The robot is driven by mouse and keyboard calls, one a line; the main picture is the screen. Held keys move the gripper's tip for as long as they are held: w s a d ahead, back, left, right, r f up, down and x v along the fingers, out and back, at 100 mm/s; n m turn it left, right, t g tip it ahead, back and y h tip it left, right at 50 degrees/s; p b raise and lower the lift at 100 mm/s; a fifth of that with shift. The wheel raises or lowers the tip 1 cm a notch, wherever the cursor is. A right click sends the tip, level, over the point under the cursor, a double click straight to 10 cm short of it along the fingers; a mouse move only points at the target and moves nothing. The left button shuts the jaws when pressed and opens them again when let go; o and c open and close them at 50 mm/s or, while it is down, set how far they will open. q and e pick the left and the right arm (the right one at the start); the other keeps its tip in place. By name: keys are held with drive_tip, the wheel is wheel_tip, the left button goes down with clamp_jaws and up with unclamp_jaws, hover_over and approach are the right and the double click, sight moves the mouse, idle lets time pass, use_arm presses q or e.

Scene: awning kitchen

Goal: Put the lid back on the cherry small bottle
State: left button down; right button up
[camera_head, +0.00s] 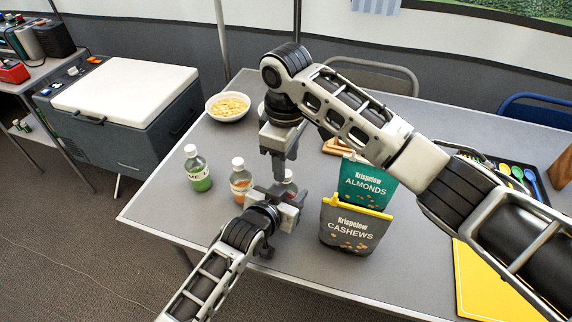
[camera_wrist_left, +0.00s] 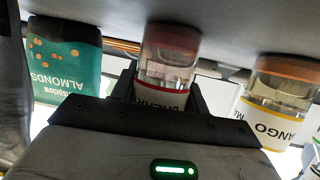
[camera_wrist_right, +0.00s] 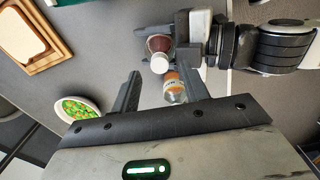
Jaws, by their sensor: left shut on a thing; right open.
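The cherry bottle (camera_wrist_left: 162,84) stands between the fingers of my left gripper (camera_wrist_left: 160,95), which is shut on it. In the right wrist view the bottle (camera_wrist_right: 158,44) has dark red contents and a white round top, which looks like the lid (camera_wrist_right: 160,64). I cannot tell whether the lid is fully seated. My right gripper (camera_head: 278,174) points down above the bottle, open and empty; its fingers (camera_wrist_right: 160,78) are apart from the bottle in its wrist view.
The mango bottle (camera_head: 240,184) and a green bottle (camera_head: 197,172) stand left of the cherry bottle. The cashews bag (camera_head: 350,230) and almonds bag (camera_head: 366,183) stand close on the right. A bowl of yellow food (camera_head: 228,107) sits behind.

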wheel_tip(320, 180, up, 10)
drive_tip(key=shift+f, duration=0.2)
use_arm(q)
drive_tip(key=c, duration=0.7)
unclamp_jaws()
drive_tip(key=shift+o, duration=0.2)
drive_tip(key=p+v, duration=0.1)
drive_tip(key=v, duration=1.5)
drive_tip(key=shift+p, duration=0.3)
use_arm(e)
drive_tip(key=shift+r, duration=0.8)
